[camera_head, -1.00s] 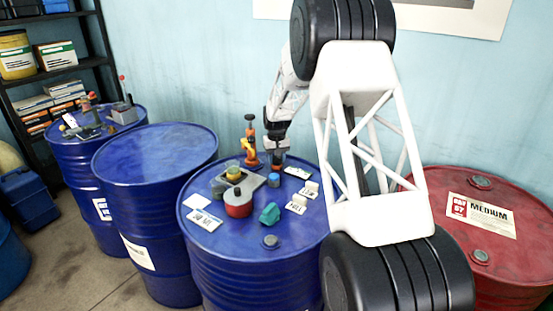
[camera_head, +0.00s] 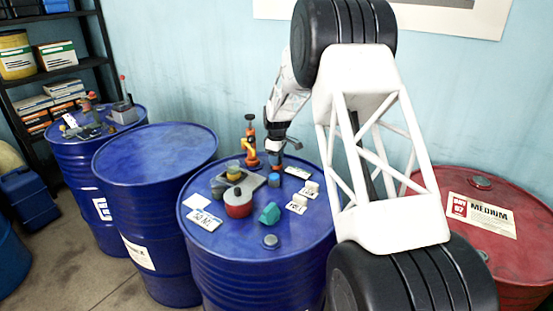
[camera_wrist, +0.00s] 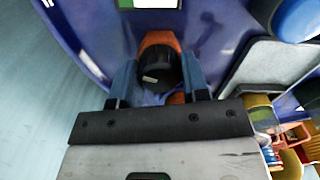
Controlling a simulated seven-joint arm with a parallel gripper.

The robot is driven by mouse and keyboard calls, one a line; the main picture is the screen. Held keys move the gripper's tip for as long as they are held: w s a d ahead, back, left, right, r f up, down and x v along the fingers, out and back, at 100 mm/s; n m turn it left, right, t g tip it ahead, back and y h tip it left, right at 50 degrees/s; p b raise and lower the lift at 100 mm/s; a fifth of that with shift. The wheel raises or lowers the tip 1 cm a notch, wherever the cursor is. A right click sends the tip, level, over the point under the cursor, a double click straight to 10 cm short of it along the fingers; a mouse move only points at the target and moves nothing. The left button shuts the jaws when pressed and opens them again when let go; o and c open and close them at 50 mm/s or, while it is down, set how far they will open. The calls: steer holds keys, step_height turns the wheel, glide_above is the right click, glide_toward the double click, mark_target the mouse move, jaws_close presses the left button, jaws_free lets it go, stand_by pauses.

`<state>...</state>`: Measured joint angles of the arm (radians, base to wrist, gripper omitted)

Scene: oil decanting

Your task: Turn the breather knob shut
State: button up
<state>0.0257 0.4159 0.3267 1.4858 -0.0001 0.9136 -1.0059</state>
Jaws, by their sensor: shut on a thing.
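The breather knob (camera_wrist: 158,62) shows in the wrist view as a dark round knob with an orange rim on its far side and a small pale mark on top. My gripper (camera_wrist: 160,77) is shut on it, one blue-grey finger on each side. In the head view my gripper (camera_head: 275,152) reaches down to the far part of the middle blue drum's lid (camera_head: 255,215), just right of an orange hand pump (camera_head: 250,150). The knob is mostly hidden by my gripper in that view.
A red and grey pot (camera_head: 238,203), a teal lump (camera_head: 269,214), a blue cap (camera_head: 274,179) and several white cards share the lid. Another blue drum (camera_head: 150,155) stands left, a red drum (camera_head: 520,255) right. The wall is close behind.

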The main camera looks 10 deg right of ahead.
steer(key=shift+r+n, duration=0.1)
steer(key=shift+n, duration=2.2)
steer(key=o, duration=0.9)
steer(key=shift+r, duration=0.1)
steer(key=shift+r, duration=3.75)
steer(key=shift+s+r, duration=0.1)
